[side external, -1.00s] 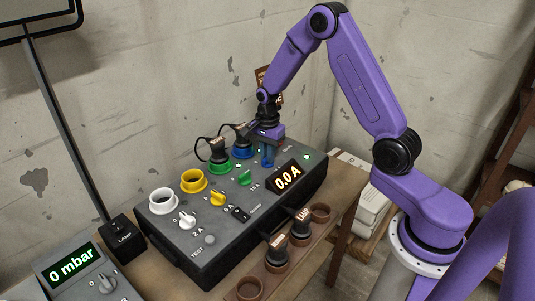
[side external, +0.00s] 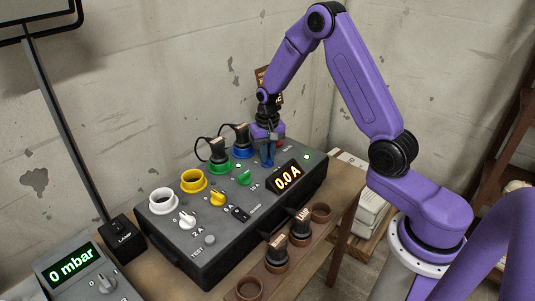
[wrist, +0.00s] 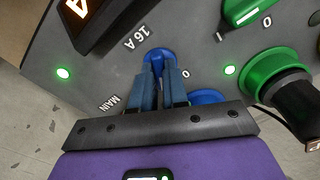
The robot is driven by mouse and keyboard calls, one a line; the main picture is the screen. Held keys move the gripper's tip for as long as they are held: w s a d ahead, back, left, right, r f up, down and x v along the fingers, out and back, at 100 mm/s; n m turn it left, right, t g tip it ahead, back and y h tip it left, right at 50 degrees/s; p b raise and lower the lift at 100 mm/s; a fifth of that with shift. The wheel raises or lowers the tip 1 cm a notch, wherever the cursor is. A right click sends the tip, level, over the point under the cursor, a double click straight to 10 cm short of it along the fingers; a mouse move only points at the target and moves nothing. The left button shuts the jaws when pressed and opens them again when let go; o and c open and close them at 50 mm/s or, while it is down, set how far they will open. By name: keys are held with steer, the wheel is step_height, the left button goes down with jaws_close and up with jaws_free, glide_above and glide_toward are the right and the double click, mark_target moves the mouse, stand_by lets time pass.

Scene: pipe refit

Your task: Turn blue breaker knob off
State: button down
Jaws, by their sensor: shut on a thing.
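The blue breaker knob (wrist: 157,57) is on the grey panel beside the "16 A" label, with an "O" mark to its right in the wrist view. My gripper (wrist: 158,82) is shut on it, one blue finger on each side. In the side view my gripper (side external: 267,160) points down at the panel's back right, and the fingers hide most of the knob. I cannot tell exactly where the knob points. A blue socket ring (wrist: 207,96) is partly hidden behind my gripper.
The green knob (side external: 244,177), yellow knob (side external: 217,198) and white knob (side external: 187,220) sit along the panel. Black plugs with cables stand in the green socket (side external: 218,166) and the blue socket. The display (side external: 287,178) reads 0.0 A. A brown holder (side external: 275,268) stands in front.

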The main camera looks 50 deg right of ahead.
steer(key=n, duration=0.5)
steer(key=shift+r+n, duration=0.1)
steer(key=shift+n, duration=0.2)
stand_by(0.5)
steer(key=c, duration=1.1)
jaws_free()
steer(key=shift+c, duration=0.2)
step_height(320, 180, up, 17)
steer(key=shift+r, duration=0.2)
steer(key=shift+a, duration=0.1)
